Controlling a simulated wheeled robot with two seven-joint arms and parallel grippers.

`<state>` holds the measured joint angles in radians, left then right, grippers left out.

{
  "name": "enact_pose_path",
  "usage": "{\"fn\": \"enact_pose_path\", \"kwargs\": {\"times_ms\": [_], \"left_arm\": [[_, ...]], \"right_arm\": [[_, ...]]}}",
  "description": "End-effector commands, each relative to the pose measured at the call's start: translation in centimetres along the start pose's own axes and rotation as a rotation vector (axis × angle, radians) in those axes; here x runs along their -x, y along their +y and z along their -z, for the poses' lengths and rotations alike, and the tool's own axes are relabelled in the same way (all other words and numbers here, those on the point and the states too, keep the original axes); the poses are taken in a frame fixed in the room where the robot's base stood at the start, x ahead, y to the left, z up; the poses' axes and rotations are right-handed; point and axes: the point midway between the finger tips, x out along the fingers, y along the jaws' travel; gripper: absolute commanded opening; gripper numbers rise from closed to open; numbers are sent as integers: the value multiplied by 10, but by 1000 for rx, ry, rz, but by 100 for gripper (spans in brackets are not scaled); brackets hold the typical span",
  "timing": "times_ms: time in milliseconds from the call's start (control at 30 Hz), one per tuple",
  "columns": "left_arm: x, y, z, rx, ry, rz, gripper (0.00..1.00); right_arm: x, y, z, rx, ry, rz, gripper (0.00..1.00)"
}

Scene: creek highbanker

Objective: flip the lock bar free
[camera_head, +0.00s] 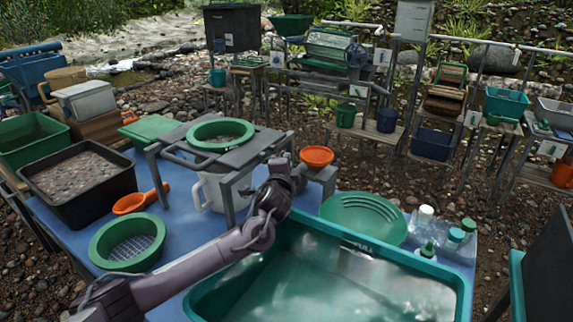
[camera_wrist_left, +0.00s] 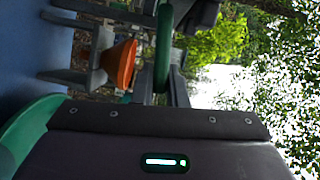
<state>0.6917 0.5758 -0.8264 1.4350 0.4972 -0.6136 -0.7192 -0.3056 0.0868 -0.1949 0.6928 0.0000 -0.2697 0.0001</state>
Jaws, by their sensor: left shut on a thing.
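A grey stand (camera_head: 238,158) on the blue table carries a round green sieve ring (camera_head: 220,134) on its top, with a white bucket (camera_head: 210,190) beneath. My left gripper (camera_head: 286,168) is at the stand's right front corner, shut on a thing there. The lock bar cannot be clearly told apart from the stand; the gripper hides that corner. In the left wrist view the two grey fingers (camera_wrist_left: 163,88) reach up past the dark palm, close to a green rim (camera_wrist_left: 163,45). My right gripper is not in view.
An orange bowl (camera_head: 316,156) sits just right of the gripper. A large teal tub (camera_head: 330,245) fills the front, with a green pan (camera_head: 363,217) and bottles (camera_head: 425,217) behind it. A green sieve (camera_head: 127,242) and a black gravel tray (camera_head: 78,172) stand left.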

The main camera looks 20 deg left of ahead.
Motion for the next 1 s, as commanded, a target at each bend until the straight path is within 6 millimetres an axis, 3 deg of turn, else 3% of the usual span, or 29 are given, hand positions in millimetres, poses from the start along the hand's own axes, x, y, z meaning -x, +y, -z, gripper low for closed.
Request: {"fn": "enact_pose_path", "kwargs": {"times_ms": [167,200,333,667,1000], "left_arm": [[0,2,0,-5,0,-4,0],[0,2,0,-6,0,-4,16],[0,2,0,-4,0,-4,33],[2,1,0,-2,0,-2,35],[49,3,0,-3,1,-4,35]], "right_arm": [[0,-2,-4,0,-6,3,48],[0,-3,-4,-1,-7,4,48],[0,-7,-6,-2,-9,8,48],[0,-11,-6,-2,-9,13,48],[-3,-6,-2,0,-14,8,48]]}}
